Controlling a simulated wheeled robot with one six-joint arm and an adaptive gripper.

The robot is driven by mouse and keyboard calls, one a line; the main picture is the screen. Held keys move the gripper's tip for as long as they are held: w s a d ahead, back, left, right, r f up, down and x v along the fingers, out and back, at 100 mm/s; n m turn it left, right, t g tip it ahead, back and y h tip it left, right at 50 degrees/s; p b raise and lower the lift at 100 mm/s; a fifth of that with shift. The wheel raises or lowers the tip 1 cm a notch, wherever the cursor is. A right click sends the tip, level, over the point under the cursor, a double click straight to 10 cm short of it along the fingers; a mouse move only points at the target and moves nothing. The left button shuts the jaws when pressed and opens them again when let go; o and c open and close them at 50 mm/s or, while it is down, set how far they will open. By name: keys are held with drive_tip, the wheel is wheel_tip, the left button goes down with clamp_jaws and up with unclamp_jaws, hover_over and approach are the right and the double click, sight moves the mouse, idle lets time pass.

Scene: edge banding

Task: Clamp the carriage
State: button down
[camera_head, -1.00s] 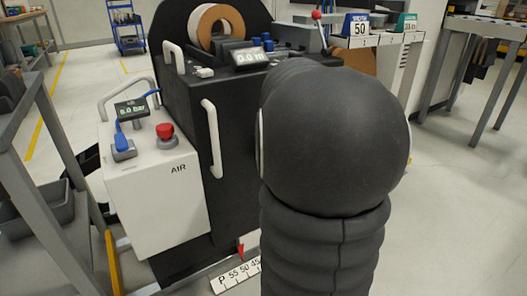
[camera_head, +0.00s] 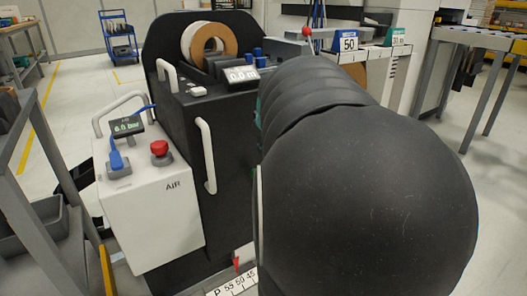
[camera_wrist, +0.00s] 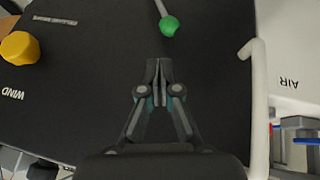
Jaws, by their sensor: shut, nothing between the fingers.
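The carriage (camera_head: 185,130) is a tall black machine body with white handles, left of my arm in the head view. In the wrist view its black face (camera_wrist: 100,105) fills most of the picture. A lever with a green ball knob (camera_wrist: 169,26) sticks out at the top of that view. My gripper (camera_wrist: 158,68) is shut and empty, its fingertips just below the green knob in the picture, apparently apart from it. A yellow knob (camera_wrist: 20,48) sits at the left near the word WIND. My arm hides the gripper and lever in the head view.
A white AIR box (camera_head: 155,205) with a red button (camera_head: 160,149) stands left of the carriage. A white handle (camera_wrist: 259,110) runs close right of my gripper. A red pointer (camera_head: 237,262) stands over a numbered floor scale (camera_head: 232,284). A grey rack (camera_head: 40,185) is at far left.

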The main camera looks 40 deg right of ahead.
drive_tip(key=shift+s+a+r, duration=0.4)
drive_tip(key=shift+a+r, duration=0.05)
drive_tip(key=shift+r, duration=0.2)
drive_tip(key=s+a+f+m+g+y+p, duration=0.1)
drive_tip(key=s+a+f+m, duration=0.15)
drive_tip(key=a, duration=0.25)
drive_tip(key=s+a+f+m+g+p, duration=0.1)
drive_tip(key=s+a+f+m, duration=0.1)
drive_tip(key=s+a, duration=0.2)
drive_tip(key=s+a+r+n+t+p, duration=0.1)
drive_tip(key=s+a, duration=0.3)
drive_tip(key=a, duration=0.4)
drive_tip(key=s+a+r+n+t+y+p, duration=0.1)
drive_tip(key=s+a+r+n+p, duration=0.1)
drive_tip(key=s+a, duration=0.3)
drive_tip(key=shift+s+a+r+n+y+p, duration=0.3)
drive_tip(key=shift+a+n+p, duration=0.35)
drive_tip(key=shift+a, duration=1.6)
